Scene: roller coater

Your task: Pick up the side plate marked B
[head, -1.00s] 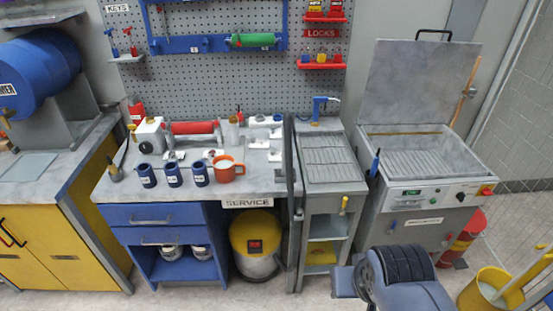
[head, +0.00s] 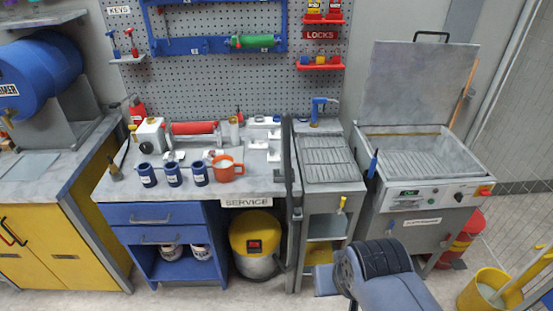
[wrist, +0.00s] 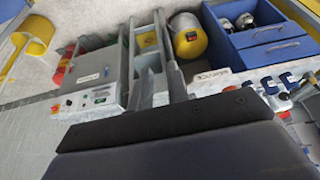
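Several small white pieces (head: 258,144) lie on the right part of the grey service bench (head: 245,186) in the head view. They may be the side plates, but they are too small for me to read a letter B on any of them. My arm stands at the lower right in the head view, well apart from the bench pieces. The dark end of my arm fills the lower part of the wrist view.
A yellow bin (head: 256,238) sits under the bench.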

